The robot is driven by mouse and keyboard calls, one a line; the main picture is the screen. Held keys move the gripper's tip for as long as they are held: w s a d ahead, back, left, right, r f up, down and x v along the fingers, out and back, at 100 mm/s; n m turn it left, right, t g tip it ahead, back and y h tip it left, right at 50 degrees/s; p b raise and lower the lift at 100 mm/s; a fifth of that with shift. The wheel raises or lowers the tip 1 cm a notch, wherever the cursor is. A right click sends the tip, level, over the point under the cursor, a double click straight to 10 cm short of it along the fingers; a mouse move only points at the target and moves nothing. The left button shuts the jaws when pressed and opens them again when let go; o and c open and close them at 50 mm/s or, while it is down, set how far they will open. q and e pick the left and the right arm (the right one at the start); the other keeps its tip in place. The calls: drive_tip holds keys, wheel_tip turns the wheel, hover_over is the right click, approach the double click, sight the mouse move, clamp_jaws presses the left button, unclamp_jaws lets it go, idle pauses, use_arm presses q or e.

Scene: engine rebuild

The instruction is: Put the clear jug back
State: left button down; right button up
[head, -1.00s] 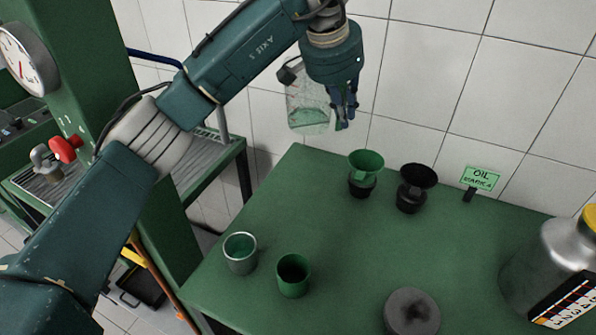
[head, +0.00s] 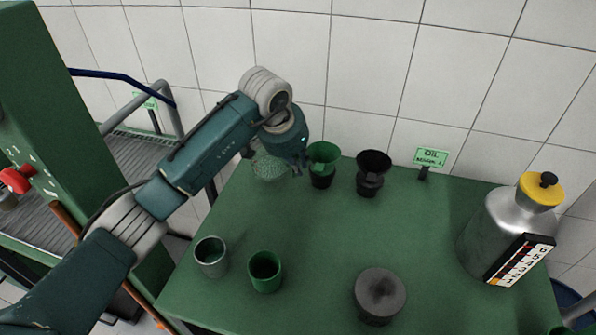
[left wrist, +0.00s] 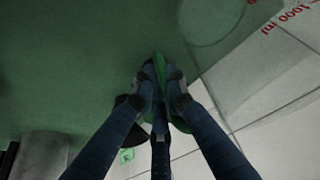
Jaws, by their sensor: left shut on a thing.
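In the left wrist view, part of the clear jug (left wrist: 284,18) shows at the upper right with red "1000 ml" lettering. My right gripper is not in view.
Two cups, a grey one (head: 211,258) and a green one (head: 265,272), stand in front. A silver can (head: 490,235) stands right. The table's middle (head: 320,230) is clear.

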use_arm(q)
wheel_tip(320, 180, down, 2)
drive_tip(key=shift+f+p, duration=0.25)
drive_tip(key=shift+p, duration=0.05)
drive_tip(key=shift+f, duration=0.7)
drive_tip(key=c, duration=1.7)
unclamp_jaws()
drive_tip(key=shift+c, duration=0.2)
drive_tip(key=shift+s, duration=0.1)
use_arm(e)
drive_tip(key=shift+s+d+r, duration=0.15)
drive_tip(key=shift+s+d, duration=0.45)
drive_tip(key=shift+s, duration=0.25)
use_arm(q)
drive_tip(key=shift+r, duration=0.1)
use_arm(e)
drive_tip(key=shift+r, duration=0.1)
